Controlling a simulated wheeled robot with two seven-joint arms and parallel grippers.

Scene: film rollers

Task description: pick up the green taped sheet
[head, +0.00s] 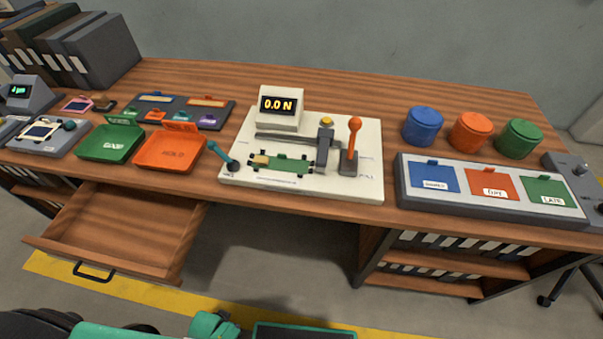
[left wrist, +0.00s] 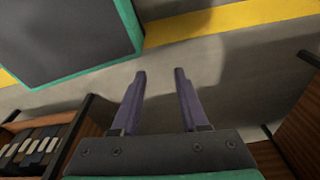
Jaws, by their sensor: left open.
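A small green sheet (head: 286,165) with a tan piece at its left end lies on the white test rig (head: 330,196), below the readout. A second green panel (head: 546,188) labelled LATE lies in the grey three-part holder at the right. I cannot make out tape on either. My left gripper (left wrist: 160,75) is open and empty in the left wrist view. It points at the floor, with no green sheet between its fingers. The gripper's fingers do not show in the head view. My right gripper is not in view.
An orange lever (head: 353,138) stands on the rig. Green (head: 97,155) and orange (head: 152,165) trays sit to its left. Blue, orange and green round containers (head: 470,130) stand behind the grey holder (head: 470,208). A drawer (head: 60,243) juts out at the front left.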

